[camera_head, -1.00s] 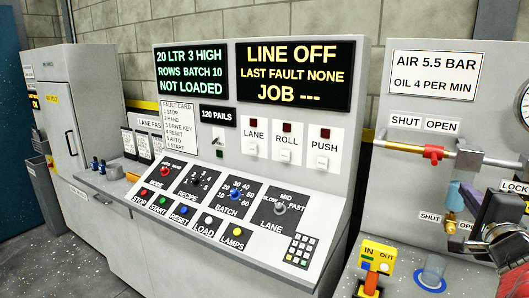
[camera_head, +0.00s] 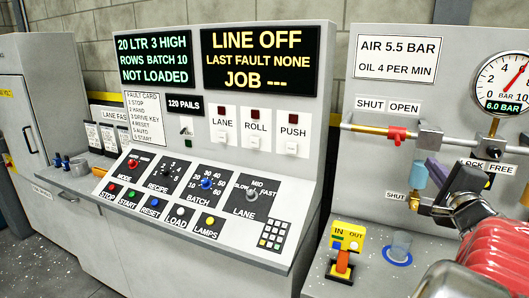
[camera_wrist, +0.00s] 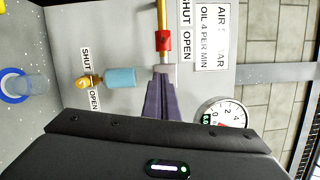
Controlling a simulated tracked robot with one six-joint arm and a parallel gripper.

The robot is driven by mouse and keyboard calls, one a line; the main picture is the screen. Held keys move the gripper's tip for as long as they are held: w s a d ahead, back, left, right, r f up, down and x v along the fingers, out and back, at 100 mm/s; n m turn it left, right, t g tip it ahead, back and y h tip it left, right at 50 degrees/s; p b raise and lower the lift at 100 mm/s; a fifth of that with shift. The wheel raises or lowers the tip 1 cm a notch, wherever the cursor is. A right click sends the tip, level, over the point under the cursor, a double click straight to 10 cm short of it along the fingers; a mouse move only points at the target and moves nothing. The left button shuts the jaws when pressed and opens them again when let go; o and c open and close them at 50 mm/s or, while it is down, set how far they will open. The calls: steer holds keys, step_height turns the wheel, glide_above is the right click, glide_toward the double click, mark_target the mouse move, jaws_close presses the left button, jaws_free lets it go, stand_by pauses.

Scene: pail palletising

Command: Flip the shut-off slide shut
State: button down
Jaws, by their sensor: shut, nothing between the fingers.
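The red slide (camera_head: 397,135) sits on the horizontal pipe below the SHUT and OPEN labels, nearer OPEN. It also shows in the wrist view (camera_wrist: 163,41), beside a grey block (camera_wrist: 165,70). My gripper (camera_head: 430,163) is shut and empty. It is below and slightly right of the red slide in the head view. In the wrist view my dark purple fingertips (camera_wrist: 161,76) are pressed together and overlap the grey block's edge; I cannot tell if they touch it. The slide is apart from my fingers.
A light-blue cylinder (camera_wrist: 120,77) and a brass tap (camera_wrist: 88,81) are close beside my fingers. A pressure gauge (camera_head: 503,84) reads 6.0 bar.

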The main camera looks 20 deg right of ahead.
mark_target(397, 137)
steer(key=w+d+r, duration=0.1)
steer(key=w, duration=0.7)
steer(key=shift+w+d, duration=0.15)
steer(key=shift+w, duration=0.15)
stand_by(0.3)
